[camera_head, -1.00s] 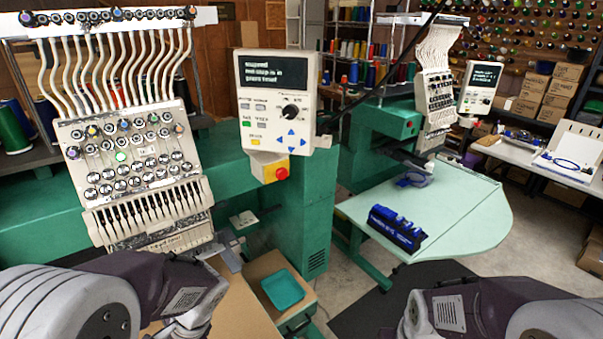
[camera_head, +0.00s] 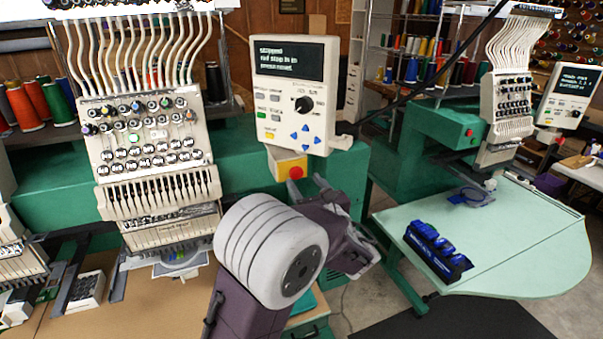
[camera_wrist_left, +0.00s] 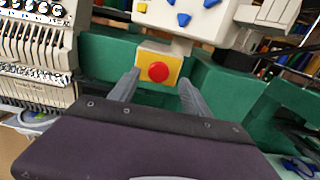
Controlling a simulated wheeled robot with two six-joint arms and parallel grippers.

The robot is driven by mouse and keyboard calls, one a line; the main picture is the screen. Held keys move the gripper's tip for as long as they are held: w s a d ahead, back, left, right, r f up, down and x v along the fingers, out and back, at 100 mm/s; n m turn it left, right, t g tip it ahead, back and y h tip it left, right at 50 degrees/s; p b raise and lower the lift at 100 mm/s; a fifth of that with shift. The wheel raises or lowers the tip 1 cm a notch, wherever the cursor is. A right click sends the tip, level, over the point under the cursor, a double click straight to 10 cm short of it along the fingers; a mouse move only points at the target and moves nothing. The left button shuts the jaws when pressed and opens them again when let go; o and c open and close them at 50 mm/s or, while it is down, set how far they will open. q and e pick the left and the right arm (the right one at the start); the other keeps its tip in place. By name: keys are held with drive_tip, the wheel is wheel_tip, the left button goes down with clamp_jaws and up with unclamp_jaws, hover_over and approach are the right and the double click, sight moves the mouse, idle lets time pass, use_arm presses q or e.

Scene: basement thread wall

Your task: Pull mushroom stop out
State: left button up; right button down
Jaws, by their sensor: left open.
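The red mushroom stop (camera_head: 295,172) sits on a yellow-faced box (camera_head: 286,160) under the near machine's control panel (camera_head: 297,95). The panel's screen seems to read that the red stop is in. My left gripper (camera_head: 340,205) is just below and right of the stop in the head view. In the left wrist view, the stop (camera_wrist_left: 158,72) appears between the two open fingers (camera_wrist_left: 158,78), with no contact visible. The gripper is empty. My right gripper is out of view.
The near embroidery machine's needle head (camera_head: 150,150) stands to the left and its green body (camera_head: 60,185) behind. A pale green table (camera_head: 510,240) with a blue rack (camera_head: 437,250) is at right, beside a second machine (camera_head: 505,105).

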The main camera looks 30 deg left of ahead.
sight(296, 173)
use_arm(q)
drive_tip(key=p+x, duration=0.1)
drive_tip(key=x, duration=0.3)
drive_tip(key=shift+w+a, duration=0.15)
drive_tip(key=shift+a, duration=0.35)
drive_tip(key=shift+d, duration=0.15)
drive_tip(key=shift+c, duration=0.7)
clamp_jaws()
